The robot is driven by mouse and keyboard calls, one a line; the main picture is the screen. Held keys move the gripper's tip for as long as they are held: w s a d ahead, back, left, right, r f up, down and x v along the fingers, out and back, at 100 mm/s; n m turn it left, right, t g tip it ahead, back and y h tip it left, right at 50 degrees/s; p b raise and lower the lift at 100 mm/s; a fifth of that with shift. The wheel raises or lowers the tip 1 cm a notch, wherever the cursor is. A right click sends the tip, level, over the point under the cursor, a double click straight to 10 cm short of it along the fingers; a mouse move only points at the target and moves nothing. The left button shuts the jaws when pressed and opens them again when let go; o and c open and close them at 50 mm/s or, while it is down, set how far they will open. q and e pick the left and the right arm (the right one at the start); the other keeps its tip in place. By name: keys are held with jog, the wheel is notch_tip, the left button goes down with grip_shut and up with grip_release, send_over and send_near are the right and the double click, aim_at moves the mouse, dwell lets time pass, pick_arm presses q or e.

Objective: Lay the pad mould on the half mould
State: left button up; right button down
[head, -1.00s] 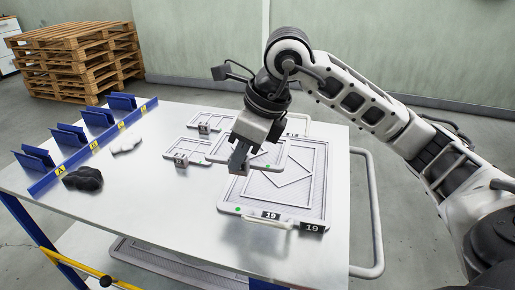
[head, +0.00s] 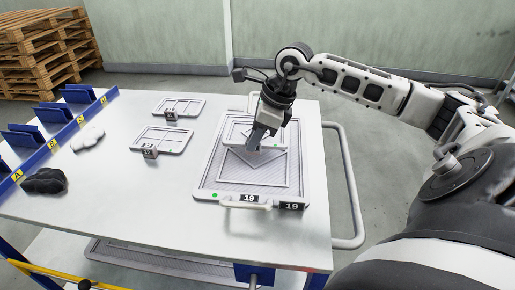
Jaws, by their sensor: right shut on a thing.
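The half mould (head: 210,172) is the large pale tray with a ribbed face, a diamond outline and black "19" labels along its near edge. It lies flat on the table's right part. My right gripper (head: 256,142) is shut on the pad mould (head: 237,131), a small pale frame. The pad mould is over the far part of the half mould and hides part of the diamond. I cannot tell whether it touches the half mould or hangs just above it. The gripper hides the pad mould's middle. My left gripper is not in view.
Two other small moulds (head: 186,139) (head: 178,99) lie left of the half mould. A black lump (head: 45,181) and a white lump (head: 88,138) lie near the blue rack (head: 70,135) at the left. The table (head: 120,205) is clear at front left.

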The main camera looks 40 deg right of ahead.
aim_at(258, 148)
jog(key=shift+d+f, duration=0.25)
notch_tip(258, 148, down, 3)
jog(key=shift+d+f, duration=0.15)
jog(key=shift+w, duration=0.1)
jog(key=shift+f, duration=0.2)
jog(key=c, duration=1.3)
grip_release()
jog(key=shift+r, duration=0.15)
